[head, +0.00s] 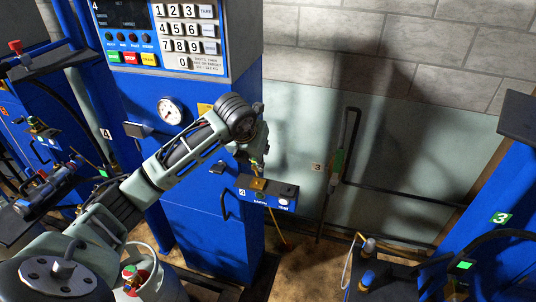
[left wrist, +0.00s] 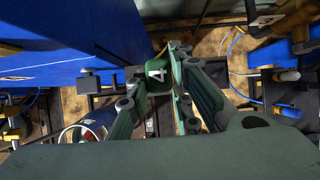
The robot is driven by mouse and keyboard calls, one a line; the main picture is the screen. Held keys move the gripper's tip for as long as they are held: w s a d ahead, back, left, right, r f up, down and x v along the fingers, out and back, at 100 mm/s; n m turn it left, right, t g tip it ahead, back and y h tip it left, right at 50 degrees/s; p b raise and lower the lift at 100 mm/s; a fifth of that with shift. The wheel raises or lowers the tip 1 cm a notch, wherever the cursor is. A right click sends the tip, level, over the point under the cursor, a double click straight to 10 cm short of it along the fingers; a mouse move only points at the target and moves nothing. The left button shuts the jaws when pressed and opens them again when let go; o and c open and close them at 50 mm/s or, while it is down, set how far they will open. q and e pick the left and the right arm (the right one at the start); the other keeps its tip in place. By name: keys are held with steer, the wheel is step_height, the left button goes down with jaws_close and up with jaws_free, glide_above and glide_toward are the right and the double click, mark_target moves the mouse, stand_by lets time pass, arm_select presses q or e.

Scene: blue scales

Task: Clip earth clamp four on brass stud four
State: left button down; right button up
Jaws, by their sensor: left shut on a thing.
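My left arm reaches in from the lower left of the head view. Its gripper (head: 258,146) points down just above the small blue earth box (head: 268,197) marked 4. In the left wrist view the left gripper (left wrist: 162,72) is shut on earth clamp four (left wrist: 155,75), a dark green body with a white 4. In the head view only a small part of the clamp shows below the gripper. A brass piece (head: 258,184), likely stud four, sits on top of the box. The clamp appears above it; contact cannot be told. My right gripper is not in view.
The blue scale cabinet (head: 200,225) with keypad and round gauge (head: 170,111) stands behind the arm. A gas cylinder (head: 150,275) stands below the arm. Station three (head: 490,240) is at right.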

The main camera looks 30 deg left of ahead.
mark_target(255, 168)
arm_select(q)
steer(key=shift+a, duration=0.15)
steer(key=shift+w+f, duration=0.1)
steer(key=shift+w, duration=0.05)
steer(key=shift+f+b, duration=0.45)
steer(key=shift+f, duration=0.15)
step_height(255, 168, down, 3)
steer(key=shift+f+b, duration=0.15)
steer(key=shift+b, duration=0.8)
steer(key=shift+f+b, duration=0.3)
steer(key=shift+f, duration=0.35)
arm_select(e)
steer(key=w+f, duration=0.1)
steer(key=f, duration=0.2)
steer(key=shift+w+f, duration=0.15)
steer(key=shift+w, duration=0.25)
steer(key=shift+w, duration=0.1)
arm_select(q)
steer(key=shift+b, duration=0.65)
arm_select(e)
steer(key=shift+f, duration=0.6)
arm_select(q)
steer(key=shift+f+b, duration=0.55)
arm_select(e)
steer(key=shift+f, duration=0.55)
